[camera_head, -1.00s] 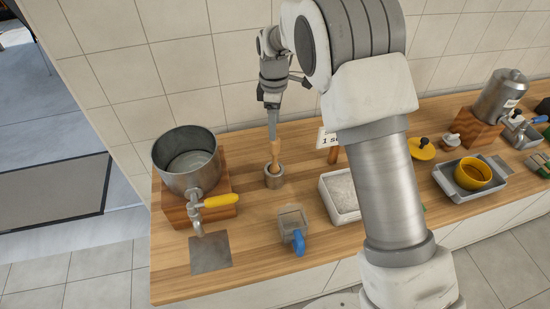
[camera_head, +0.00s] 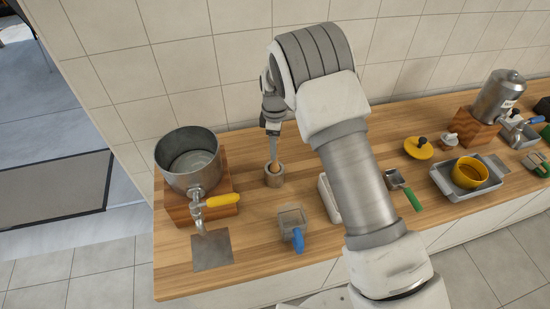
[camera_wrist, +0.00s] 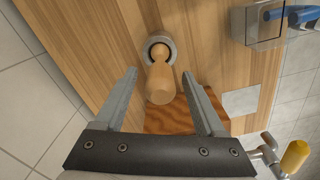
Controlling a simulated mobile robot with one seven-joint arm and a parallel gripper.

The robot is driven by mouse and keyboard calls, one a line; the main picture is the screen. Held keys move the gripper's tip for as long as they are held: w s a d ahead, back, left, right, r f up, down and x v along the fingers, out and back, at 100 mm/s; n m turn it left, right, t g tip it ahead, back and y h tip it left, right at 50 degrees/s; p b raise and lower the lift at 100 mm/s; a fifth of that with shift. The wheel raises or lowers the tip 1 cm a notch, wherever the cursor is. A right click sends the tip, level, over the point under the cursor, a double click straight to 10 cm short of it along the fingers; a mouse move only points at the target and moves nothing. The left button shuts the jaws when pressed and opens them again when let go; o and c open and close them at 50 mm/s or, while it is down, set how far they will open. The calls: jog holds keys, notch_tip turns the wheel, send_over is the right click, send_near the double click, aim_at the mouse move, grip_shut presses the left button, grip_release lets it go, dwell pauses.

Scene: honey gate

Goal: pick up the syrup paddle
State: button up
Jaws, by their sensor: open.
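The syrup paddle (camera_wrist: 161,78) has a wooden handle and stands in a small grey round holder (camera_head: 274,176) on the wooden counter. Its handle top points towards the wrist camera, and its lower end is hidden inside the holder. My gripper (camera_wrist: 168,85) is open, with one finger on each side of the handle and a visible gap on both sides. In the head view my gripper (camera_head: 272,150) is just above the holder, and its fingers partly cover the handle.
A metal pot (camera_head: 187,160) with a yellow-handled tap (camera_head: 220,200) stands on a wooden block to the left. A clear box with a blue handle (camera_head: 292,222) sits in front of the holder. A pale tray (camera_head: 328,198) is to the right, partly behind my arm. The tiled wall is behind.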

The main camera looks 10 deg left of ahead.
grip_shut()
dwell(0.4)
